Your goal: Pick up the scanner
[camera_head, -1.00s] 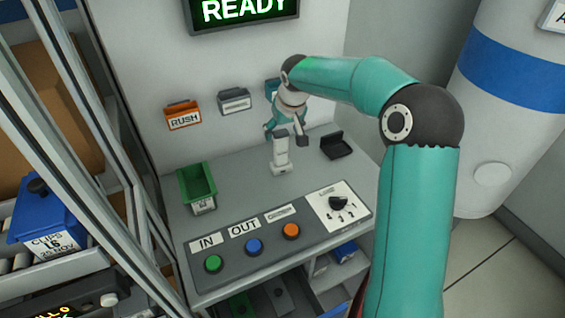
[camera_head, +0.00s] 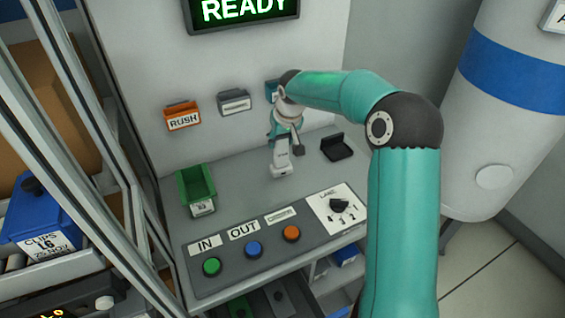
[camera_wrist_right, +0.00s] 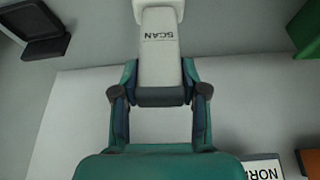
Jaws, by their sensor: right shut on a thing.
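The scanner (camera_head: 281,165) is a pale upright device on the grey desk, with a wider foot at its lower end. In the right wrist view the scanner (camera_wrist_right: 160,50) shows the word SCAN on its handle. My right gripper (camera_head: 284,141) is at its upper end. In the right wrist view my right gripper (camera_wrist_right: 160,94) has its two fingers on either side of the dark end of the handle, shut on it. I cannot tell whether the scanner's foot touches the desk. My left gripper is not in view.
A green bin (camera_head: 197,187) stands left of the scanner and a black cradle (camera_head: 337,147) lies to its right. In front is a button panel (camera_head: 270,245) with a lane dial (camera_head: 339,204). Label holders, one orange marked RUSH (camera_head: 183,117), hang on the wall behind.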

